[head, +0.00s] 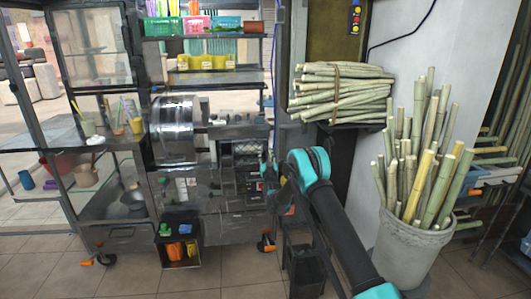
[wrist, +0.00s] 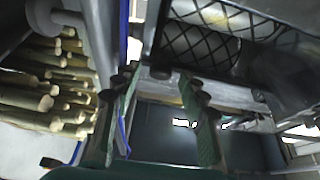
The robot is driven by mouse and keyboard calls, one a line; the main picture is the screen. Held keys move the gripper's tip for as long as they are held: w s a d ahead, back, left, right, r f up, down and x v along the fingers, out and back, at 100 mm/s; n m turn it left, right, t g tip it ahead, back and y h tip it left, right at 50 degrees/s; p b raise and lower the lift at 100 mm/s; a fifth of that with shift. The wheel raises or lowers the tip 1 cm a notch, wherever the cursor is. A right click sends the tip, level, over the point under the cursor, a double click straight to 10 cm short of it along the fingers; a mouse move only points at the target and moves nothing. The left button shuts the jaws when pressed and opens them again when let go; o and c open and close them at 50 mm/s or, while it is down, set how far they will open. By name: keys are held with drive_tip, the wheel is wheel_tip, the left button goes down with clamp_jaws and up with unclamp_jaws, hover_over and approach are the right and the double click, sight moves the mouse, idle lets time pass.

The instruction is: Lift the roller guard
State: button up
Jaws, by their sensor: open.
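The roller guard (head: 246,149) is a dark panel with diamond mesh on the front of the metal press, right of the big shiny drum. In the wrist view the mesh of the guard (wrist: 205,38) fills the upper right, with pale rollers showing behind it. My gripper (wrist: 160,76) is open, its two green-padded fingers apart, just below and left of the mesh. A grey metal edge shows beyond the fingertips; I cannot tell whether they touch it. In the head view my gripper (head: 268,176) is partly hidden by my arm, at the press's right side.
A shiny drum (head: 177,130) stands left of the guard. Bundled canes (head: 342,92) lie on a stand to the right; their cut ends also show in the wrist view (wrist: 48,85). A bucket (head: 402,250) of upright canes stands front right.

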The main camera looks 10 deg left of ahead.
drive_tip(key=shift+w, duration=0.15)
clamp_jaws()
idle(0.4)
